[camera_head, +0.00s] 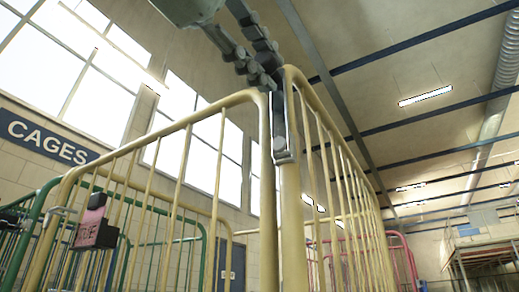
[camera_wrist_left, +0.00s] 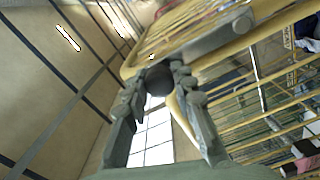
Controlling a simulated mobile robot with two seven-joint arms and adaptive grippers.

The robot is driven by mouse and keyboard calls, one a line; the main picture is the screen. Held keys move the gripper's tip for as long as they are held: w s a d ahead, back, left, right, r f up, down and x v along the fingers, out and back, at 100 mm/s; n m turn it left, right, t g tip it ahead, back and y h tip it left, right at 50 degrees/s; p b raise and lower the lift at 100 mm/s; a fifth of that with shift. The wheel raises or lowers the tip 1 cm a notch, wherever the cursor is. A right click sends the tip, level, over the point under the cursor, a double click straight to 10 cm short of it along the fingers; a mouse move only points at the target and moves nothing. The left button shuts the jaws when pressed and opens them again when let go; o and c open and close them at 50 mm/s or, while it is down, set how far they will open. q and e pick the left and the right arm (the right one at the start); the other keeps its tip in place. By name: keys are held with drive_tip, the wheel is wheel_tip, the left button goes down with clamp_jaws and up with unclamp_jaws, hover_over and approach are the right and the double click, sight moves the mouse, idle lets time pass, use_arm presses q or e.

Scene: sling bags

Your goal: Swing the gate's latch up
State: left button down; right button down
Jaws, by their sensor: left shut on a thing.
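The gate (camera_head: 150,130) is a frame of pale yellow bars with a rounded upper corner. Its edge meets the yellow post (camera_head: 291,190) of the panel to its right. The latch, a grey metal bar (camera_head: 280,130), hangs in the gap between them and crosses the yellow rail in the left wrist view (camera_wrist_left: 218,40). My left gripper (camera_head: 266,76) comes down from above to the latch's upper end. In the wrist view its fingers are shut on a dark round knob (camera_wrist_left: 158,80) at the end of the latch. My right gripper is out of view.
A pink and black thing (camera_head: 95,228) hangs on the yellow bars at left. Green cages (camera_head: 30,235) and a pink-red cage (camera_head: 405,255) stand behind. A "CAGES" sign (camera_head: 47,139) is on the wall. The space above the gate is clear apart from my arm.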

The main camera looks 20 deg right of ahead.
use_arm(q)
drive_tip(key=c, duration=1.2)
unclamp_jaws()
drive_tip(key=shift+s+d, duration=0.1)
drive_tip(key=v, duration=1.2)
